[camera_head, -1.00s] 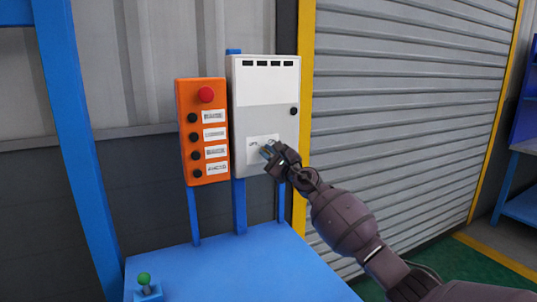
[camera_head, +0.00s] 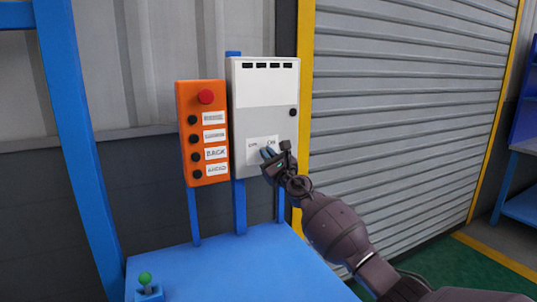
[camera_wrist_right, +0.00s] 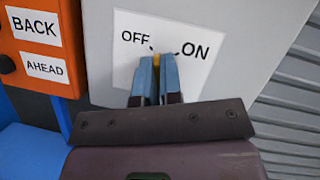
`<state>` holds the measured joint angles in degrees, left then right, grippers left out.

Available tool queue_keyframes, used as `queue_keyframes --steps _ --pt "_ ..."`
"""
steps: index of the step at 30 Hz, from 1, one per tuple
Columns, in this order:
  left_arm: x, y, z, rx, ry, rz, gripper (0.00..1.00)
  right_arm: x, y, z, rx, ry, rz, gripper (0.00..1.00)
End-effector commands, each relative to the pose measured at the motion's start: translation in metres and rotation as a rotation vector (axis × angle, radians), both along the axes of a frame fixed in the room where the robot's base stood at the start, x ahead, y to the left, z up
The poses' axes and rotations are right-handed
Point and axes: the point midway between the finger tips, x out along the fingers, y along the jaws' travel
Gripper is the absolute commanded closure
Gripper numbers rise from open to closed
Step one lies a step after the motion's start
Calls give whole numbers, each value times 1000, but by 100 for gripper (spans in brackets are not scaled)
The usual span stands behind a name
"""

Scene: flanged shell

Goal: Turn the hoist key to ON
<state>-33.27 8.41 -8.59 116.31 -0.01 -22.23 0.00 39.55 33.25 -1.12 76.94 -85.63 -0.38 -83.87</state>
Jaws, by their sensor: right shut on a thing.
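The hoist key (camera_wrist_right: 157,60) shows in the right wrist view as a small yellow piece between my fingertips, on a white label (camera_wrist_right: 128,72) reading OFF at left and ON at right. The label is on the grey-white control box (camera_head: 264,110). My right gripper (camera_head: 267,153) is at the label in the head view, and its blue fingers (camera_wrist_right: 156,75) are shut on the key. The fingers hide most of the key, so its exact angle cannot be told. My left gripper is not in view.
An orange button panel (camera_head: 201,108) with a red button (camera_head: 206,97) hangs just left of the box. A blue table (camera_head: 230,272) stands below, with a green-knobbed lever (camera_head: 146,284) at its front left. A roller shutter (camera_head: 400,110) is at right.

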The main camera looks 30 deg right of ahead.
Motion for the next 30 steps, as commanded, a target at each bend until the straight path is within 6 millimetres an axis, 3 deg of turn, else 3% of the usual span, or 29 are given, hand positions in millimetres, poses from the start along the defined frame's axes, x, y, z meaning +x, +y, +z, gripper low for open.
queue_keyframes --steps 30 --pt "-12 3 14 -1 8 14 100 0 4 5 932 -58 2 100"
